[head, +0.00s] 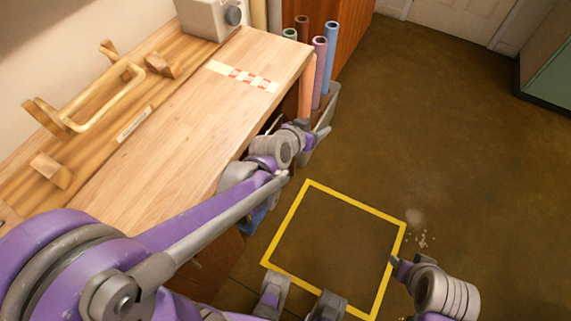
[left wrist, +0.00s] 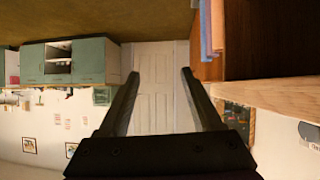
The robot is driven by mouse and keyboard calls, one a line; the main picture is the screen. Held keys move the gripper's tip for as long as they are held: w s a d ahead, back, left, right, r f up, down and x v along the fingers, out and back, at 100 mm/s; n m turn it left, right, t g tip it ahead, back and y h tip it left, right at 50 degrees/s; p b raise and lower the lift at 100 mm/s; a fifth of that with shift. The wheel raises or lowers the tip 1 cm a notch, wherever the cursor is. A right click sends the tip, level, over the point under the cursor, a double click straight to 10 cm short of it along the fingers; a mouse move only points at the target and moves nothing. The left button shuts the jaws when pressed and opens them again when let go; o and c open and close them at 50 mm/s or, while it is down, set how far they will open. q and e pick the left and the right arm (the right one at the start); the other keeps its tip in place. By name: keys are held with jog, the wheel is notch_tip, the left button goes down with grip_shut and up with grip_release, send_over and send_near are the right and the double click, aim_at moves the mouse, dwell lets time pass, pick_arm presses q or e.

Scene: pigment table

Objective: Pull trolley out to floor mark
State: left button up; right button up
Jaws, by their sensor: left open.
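No whole trolley shows. A small blue patch (head: 257,217) shows below the table's front edge, partly behind my left arm; I cannot tell if it belongs to the trolley. The floor mark is a yellow square outline (head: 357,198) on the brown floor, with bare floor inside it.
The wooden table (head: 165,150) carries a wooden frame with a handle (head: 120,95) and a grey box (head: 212,17). The floor to the right is open, with pale crumbs (head: 421,238) near the mark.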

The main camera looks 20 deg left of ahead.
pick_arm(q)
jog(key=w+a+f+n+t+y+b, duration=0.1)
jog(key=w+a+f+t+y+b, duration=0.2)
jog(key=w+f, duration=0.55)
jog(key=w+a+f+n+t+y+b, duration=0.15)
jog(key=w+f+b, duration=0.35)
jog(key=f, duration=0.6)
jog(key=s+a+f+n+y+b, duration=0.1)
jog(key=a+f+n+y+b, duration=0.1)
jog(key=f, duration=0.9)
jog(key=s+a+f+n+y+b, duration=0.1)
jog(key=a+f+n+y+b, duration=0.1)
jog(key=a+f+y+b, duration=0.2)
jog(key=a+f, duration=0.3)
jog(key=f, duration=0.4)
jog(key=shift+s, duration=0.2)
pick_arm(e)
notch_tip(320, 180, down, 18)
jog(key=w, duration=0.1)
jog(key=shift+r+g, duration=0.25)
jog(key=shift+g, duration=0.05)
pick_arm(q)
jog(key=shift+y, duration=0.25)
jog(key=b+x, duration=0.2)
jog(key=x, duration=0.9)
jog(key=shift+f, duration=0.15)
pick_arm(e)
jog(key=shift+x, duration=0.85)
jog(key=shift+s, duration=0.1)
